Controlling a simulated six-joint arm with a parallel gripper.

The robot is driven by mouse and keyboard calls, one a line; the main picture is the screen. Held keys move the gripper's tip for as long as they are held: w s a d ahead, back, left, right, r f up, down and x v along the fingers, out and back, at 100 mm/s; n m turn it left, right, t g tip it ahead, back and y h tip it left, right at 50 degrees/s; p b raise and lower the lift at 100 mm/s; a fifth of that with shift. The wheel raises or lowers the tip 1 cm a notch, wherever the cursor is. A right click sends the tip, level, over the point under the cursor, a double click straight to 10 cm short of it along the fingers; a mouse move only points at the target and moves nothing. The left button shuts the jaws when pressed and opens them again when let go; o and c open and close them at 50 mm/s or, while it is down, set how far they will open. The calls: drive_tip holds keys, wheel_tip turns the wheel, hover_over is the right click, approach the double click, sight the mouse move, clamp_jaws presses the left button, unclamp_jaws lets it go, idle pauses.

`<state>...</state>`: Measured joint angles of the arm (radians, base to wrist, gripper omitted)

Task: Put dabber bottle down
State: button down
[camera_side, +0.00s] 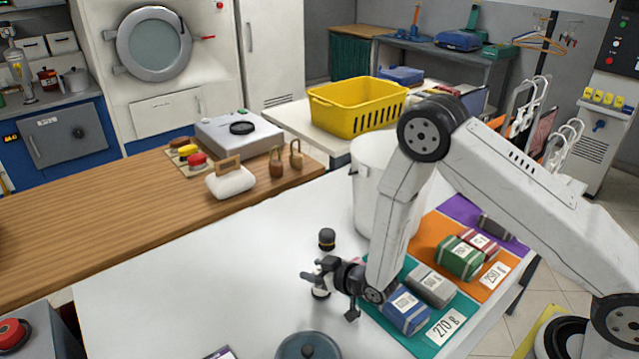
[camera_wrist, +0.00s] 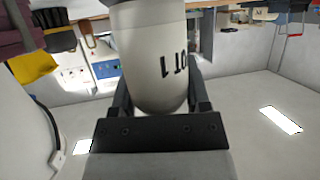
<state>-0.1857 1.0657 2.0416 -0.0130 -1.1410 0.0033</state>
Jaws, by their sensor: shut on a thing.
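The dabber bottle (camera_wrist: 150,58) is a whitish cylinder with dark lettering and fills the upper middle of the wrist view. My gripper (camera_wrist: 155,95) is shut on it, with a dark finger on each side. In the side view my gripper (camera_side: 328,276) is low over the white table, and only a small part of the bottle (camera_side: 320,291) shows below the fingers. I cannot tell whether its bottom touches the table.
A small black-capped item (camera_side: 327,240) stands just behind my gripper. A round grey-blue lid (camera_side: 308,348) lies in front. Coloured mats with labelled packages, including a blue one (camera_side: 405,314), lie to the right. A white bin (camera_side: 366,190) stands behind. The white table (camera_side: 190,285) is clear to the left.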

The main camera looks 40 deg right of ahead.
drive_tip(key=shift+f, duration=0.15)
drive_tip(key=shift+c, duration=0.3)
unclamp_jaws()
drive_tip(key=v, duration=1.2)
drive_tip(key=shift+w, duration=0.1)
idle(0.8)
